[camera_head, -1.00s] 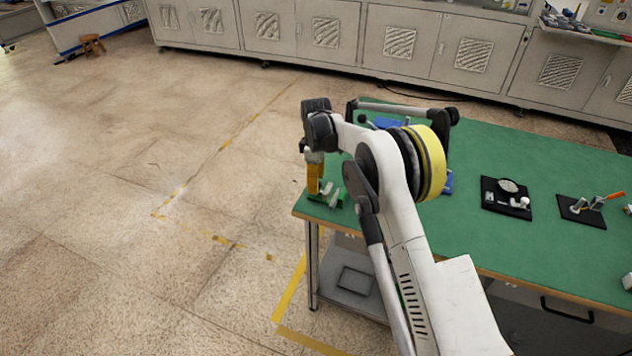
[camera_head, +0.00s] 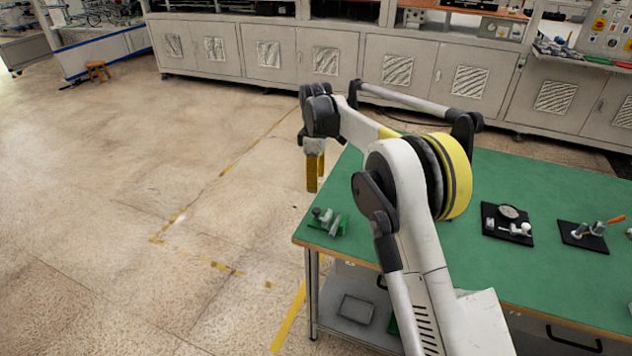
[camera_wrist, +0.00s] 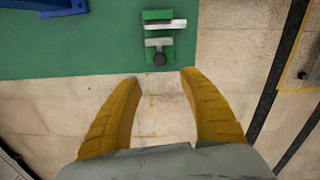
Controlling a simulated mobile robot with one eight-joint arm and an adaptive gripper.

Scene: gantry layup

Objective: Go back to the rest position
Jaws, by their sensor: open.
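My gripper (camera_head: 315,172) has yellow fingers and hangs pointing down, above and just off the left corner of the green table (camera_head: 400,250). In the wrist view my gripper (camera_wrist: 160,88) is open, its two fingers apart with nothing between them. A small green fixture with grey metal parts (camera_head: 328,222) sits on the table corner, below the gripper and apart from it. It also shows in the wrist view (camera_wrist: 158,30), ahead of the fingertips.
A black tray with a round dial (camera_head: 508,220) and a black plate with an orange-handled tool (camera_head: 583,236) lie on the table's right. A blue object (camera_wrist: 45,6) shows at the wrist view's top left. Open floor lies left. Grey cabinets (camera_head: 270,55) line the back.

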